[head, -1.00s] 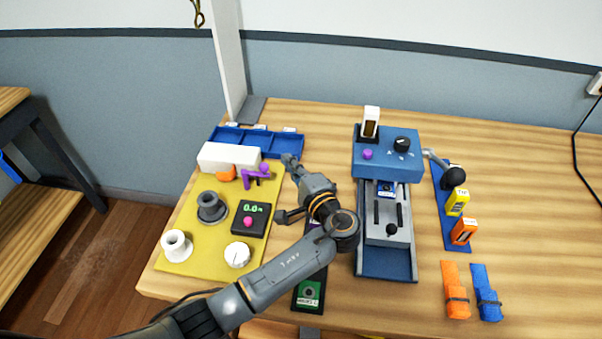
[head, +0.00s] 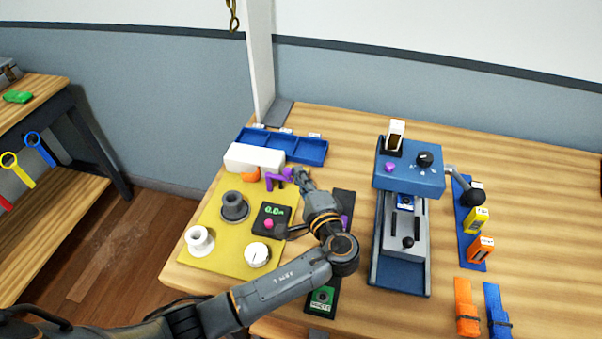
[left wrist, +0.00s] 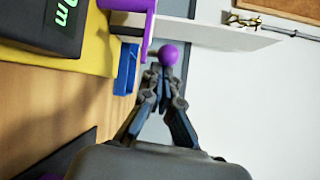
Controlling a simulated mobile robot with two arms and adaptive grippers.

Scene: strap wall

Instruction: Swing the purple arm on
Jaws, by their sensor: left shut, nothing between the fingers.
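The purple arm (head: 273,180) sits at the back right of the yellow board (head: 215,267), in front of the white block. In the left wrist view the purple arm (left wrist: 148,28) shows at the top, with a round purple knob (left wrist: 168,55). My left gripper (head: 301,178) is just right of the purple arm in the head view. In the left wrist view its fingers (left wrist: 163,78) are shut and empty, with their tips right by the knob. I cannot tell whether they touch it. My right gripper is not in view.
The yellow board also holds a white block (head: 255,157), a grey spool (head: 234,207), a display box (head: 272,221) and a white dial (head: 257,254). A blue tray (head: 310,151) lies behind. A blue machine (head: 408,178) stands to the right of my left arm.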

